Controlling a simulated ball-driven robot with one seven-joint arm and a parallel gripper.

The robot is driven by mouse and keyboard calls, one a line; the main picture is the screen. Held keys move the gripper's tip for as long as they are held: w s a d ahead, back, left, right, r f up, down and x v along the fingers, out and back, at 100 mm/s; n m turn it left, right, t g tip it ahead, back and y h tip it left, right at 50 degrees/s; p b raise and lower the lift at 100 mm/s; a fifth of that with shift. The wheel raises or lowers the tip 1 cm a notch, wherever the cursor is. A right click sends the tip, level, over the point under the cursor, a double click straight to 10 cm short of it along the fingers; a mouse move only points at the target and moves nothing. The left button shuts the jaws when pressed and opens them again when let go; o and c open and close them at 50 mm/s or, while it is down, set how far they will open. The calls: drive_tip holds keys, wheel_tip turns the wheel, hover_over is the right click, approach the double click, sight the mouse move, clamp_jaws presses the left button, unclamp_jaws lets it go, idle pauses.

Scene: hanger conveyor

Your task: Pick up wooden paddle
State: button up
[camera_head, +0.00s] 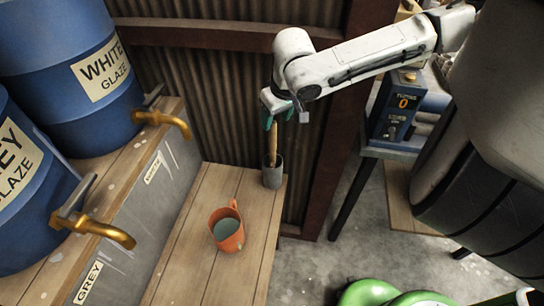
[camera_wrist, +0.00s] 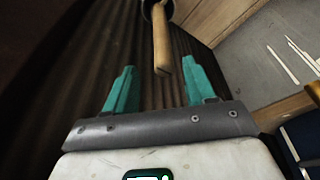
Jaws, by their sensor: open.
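The wooden paddle (camera_head: 272,143) stands nearly upright in a small grey cup (camera_head: 272,177) at the far end of the plank table. In the wrist view its light wooden handle (camera_wrist: 161,38) reaches down from the cup at the top. My gripper (camera_head: 277,115) is over the top of the paddle, its teal fingers pointing down. In the wrist view my gripper (camera_wrist: 159,66) is open, with the handle's end showing between the two fingertips and a gap on each side. The paddle's lower end is hidden inside the cup.
An orange mug (camera_head: 227,232) with grey-green contents stands on the plank table (camera_head: 205,275). Blue glaze barrels (camera_head: 65,75) with brass taps (camera_head: 160,120) are on the left. A corrugated wall (camera_head: 195,75) is behind the cup. A blue control box (camera_head: 398,105) stands right.

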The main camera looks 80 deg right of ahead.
sight(272, 129)
drive_tip(key=shift+p+x, duration=0.5)
drive_tip(key=shift+x, duration=2.35)
drive_tip(key=shift+w+a, duration=0.15)
drive_tip(key=shift+a, duration=0.05)
clamp_jaws()
